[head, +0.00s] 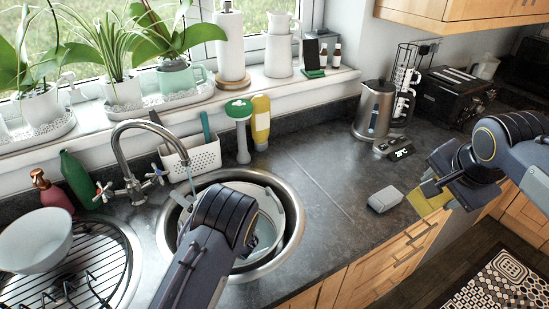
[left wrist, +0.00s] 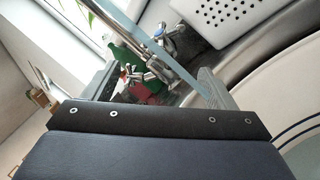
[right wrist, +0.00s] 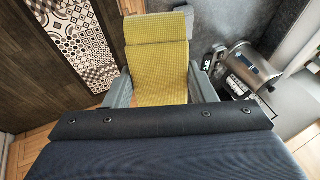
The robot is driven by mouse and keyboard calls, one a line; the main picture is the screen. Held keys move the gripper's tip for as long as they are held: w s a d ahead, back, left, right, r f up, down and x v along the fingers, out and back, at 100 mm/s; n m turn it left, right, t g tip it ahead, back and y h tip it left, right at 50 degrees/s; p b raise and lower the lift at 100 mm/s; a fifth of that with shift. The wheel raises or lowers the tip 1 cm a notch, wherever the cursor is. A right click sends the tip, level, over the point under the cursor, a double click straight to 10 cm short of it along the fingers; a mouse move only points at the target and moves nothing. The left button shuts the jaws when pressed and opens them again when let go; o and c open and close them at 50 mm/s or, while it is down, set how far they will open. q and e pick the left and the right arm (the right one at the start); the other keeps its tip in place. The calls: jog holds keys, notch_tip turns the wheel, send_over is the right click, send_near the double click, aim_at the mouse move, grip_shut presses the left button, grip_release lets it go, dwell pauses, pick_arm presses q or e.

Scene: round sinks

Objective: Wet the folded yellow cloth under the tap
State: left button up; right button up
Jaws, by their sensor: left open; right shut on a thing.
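The folded yellow cloth (head: 428,199) is in my right gripper (head: 446,188), above the counter's front edge at the right. In the right wrist view the cloth (right wrist: 157,65) spans the space between the fingers and extends beyond them. The curved metal tap (head: 118,150) stands behind the round sink (head: 295,235). A thin bluish stream, seemingly water, falls from its spout into the sink. My left gripper (left wrist: 155,92) is open and empty near the tap and its cross handle (left wrist: 140,75).
A white tub (head: 268,193) sits in the sink. A white caddy (head: 203,158), brush and bottles stand behind it. A bowl (head: 36,240) rests on the left drainer. A small grey block (head: 385,199) lies on the counter; a kettle (head: 373,112) stands farther back. The counter between is mostly clear.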

aim_at(163, 182)
pick_arm(q)
jog(key=x, duration=1.1)
jog(key=shift+a+p, duration=0.1)
jog(key=shift+p, duration=0.2)
pick_arm(e)
jog(key=shift+r, duration=0.4)
pick_arm(q)
jog(key=shift+c, duration=0.2)
